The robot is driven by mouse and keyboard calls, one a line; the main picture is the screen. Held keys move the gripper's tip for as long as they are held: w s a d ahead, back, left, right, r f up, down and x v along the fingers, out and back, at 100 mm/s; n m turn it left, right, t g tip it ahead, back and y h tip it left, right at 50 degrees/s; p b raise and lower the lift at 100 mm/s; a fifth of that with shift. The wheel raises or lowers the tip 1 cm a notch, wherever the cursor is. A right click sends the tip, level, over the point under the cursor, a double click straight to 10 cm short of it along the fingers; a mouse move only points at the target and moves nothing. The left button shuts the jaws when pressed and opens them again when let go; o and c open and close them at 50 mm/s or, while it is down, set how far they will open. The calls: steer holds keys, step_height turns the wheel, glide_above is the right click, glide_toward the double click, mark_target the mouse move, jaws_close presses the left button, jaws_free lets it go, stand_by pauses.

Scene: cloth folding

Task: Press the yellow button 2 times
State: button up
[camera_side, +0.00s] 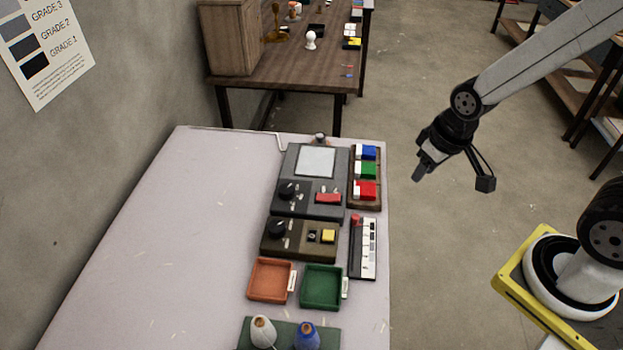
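The yellow button (328,236) is a small square on the right part of a dark olive control box (271,243), which also has a black knob at its left. The box sits on the pale work table, below a larger dark grey device. My gripper (420,172) is in the air, beyond the table's right edge, up and to the right of the button and well apart from it.
The grey device (323,160) has a red button (328,198). Right of it is a rack with blue, green and red blocks (366,170). A white strip (363,250), an orange tray (254,292) and a green tray (308,300) lie nearby. The table's left side (165,260) is clear.

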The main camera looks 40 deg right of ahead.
jaws_close()
stand_by(1.4)
